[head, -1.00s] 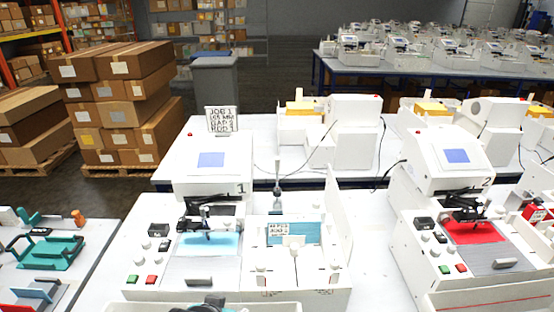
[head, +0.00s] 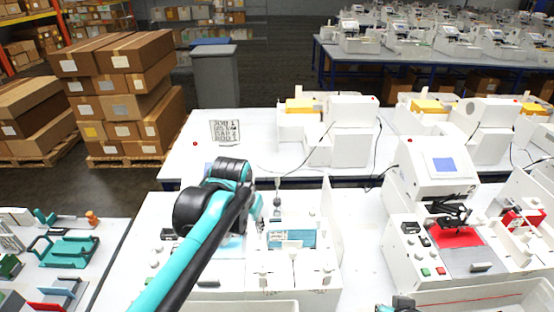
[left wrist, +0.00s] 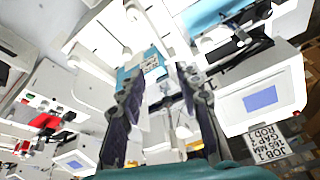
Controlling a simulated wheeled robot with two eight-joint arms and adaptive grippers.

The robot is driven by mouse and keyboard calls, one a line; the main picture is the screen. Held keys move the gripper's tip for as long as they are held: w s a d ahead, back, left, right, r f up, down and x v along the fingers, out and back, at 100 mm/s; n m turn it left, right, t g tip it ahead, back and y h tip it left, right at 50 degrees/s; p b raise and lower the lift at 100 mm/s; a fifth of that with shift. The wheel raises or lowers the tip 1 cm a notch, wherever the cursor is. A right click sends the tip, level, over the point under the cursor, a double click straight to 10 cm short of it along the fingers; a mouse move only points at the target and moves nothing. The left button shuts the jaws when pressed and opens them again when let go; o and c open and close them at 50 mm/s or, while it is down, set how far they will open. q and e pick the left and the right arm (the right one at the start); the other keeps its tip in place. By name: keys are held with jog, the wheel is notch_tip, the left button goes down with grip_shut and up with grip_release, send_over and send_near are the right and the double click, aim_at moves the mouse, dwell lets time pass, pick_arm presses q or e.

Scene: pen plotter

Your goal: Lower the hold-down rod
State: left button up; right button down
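A thin upright rod with a dark lower part (head: 277,197), which looks like the hold-down rod, stands behind the blue stack (head: 292,239) in the right-hand bay of the near-left plotter (head: 165,205). My left gripper (head: 260,212) is just left of the rod in the head view; contact cannot be told. In the left wrist view its two dark fingers (left wrist: 163,105) are spread apart, with the blue stack (left wrist: 135,68) and its printed label beyond them. My left arm hides the plotter's screen and pen area.
A sign reading JOB 1, GAP 2, ROD 1 (head: 226,131) stands behind the plotter. A second plotter with red paper (head: 455,238) stands further right. Part of my right arm (head: 397,304) shows at the bottom edge.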

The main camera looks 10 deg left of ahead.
pick_arm(q)
jog(key=w+d+r+m+g+p, duration=0.1)
jog(key=w+d+r+g+p, duration=0.1)
jog(key=w+r+p, duration=0.7)
jog(key=m+g+p, duration=0.1)
jog(key=g+p, duration=0.1)
jog(key=p, duration=0.5)
send_over(277, 185)
jog(key=shift+r, duration=0.2)
jog(key=shift+w+d+f, duration=0.1)
jog(key=shift+w+f, duration=0.15)
jog(key=shift+f, duration=0.05)
notch_tip(277, 185, down, 8)
jog(key=shift+r+p, duration=0.15)
jog(key=shift+p, duration=0.4)
grip_shut()
